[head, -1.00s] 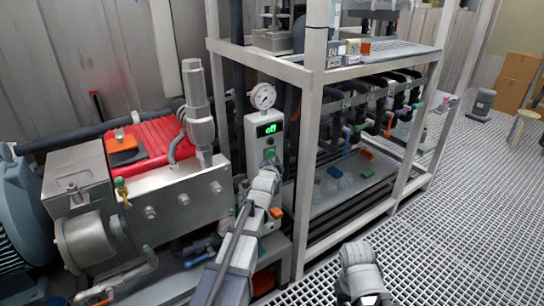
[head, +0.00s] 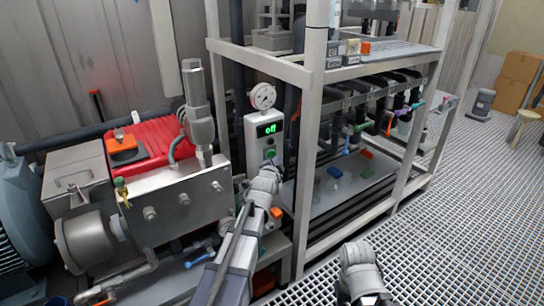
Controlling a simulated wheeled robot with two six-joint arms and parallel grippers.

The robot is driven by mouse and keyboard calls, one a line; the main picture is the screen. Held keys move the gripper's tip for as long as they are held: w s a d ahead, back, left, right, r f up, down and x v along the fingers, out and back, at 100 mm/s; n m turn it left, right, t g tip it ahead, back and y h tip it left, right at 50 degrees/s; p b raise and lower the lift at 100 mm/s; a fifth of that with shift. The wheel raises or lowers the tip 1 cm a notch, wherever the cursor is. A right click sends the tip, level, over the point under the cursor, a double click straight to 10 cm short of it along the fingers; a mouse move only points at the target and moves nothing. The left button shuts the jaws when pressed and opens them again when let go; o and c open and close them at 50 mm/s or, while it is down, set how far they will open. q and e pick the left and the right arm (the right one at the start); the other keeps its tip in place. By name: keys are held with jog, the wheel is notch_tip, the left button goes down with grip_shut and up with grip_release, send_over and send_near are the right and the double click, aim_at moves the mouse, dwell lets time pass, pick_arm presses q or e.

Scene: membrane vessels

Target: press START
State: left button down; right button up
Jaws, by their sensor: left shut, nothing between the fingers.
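A narrow grey control box (head: 251,138) stands upright left of the frame post, with a round gauge (head: 263,96) on top. Its small display (head: 269,129) glows green and appears to read "off". A green button (head: 270,153) sits below the display; I cannot read a label on it. My left gripper (head: 268,168) is shut and empty, its tip just below the green button in the picture. Whether it touches the box I cannot tell. The lower face of the box is hidden behind my left arm. My right arm shows at the bottom, but its fingers cannot be made out.
A pump with a red block (head: 150,148) stands at the left. The white metal frame post (head: 311,140) is close right of the control box. An orange part (head: 277,213) sits beside my left wrist. The grating floor (head: 470,210) at the right is mostly clear.

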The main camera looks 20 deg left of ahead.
pick_arm(q)
jog(key=shift+w+a, duration=0.1)
dwell(0.4)
jog(key=shift+w+a, duration=0.2)
jog(key=shift+a, duration=0.05)
jog(key=shift+w+a, duration=0.25)
jog(key=shift+a, duration=0.1)
dwell(0.8)
dwell(0.3)
jog(key=shift+s+d, duration=0.55)
jog(key=shift+d, duration=0.1)
jog(key=shift+s+d, duration=0.8)
jog(key=shift+d, duration=0.2)
jog(key=shift+s+d, duration=0.75)
jog(key=shift+d, duration=0.25)
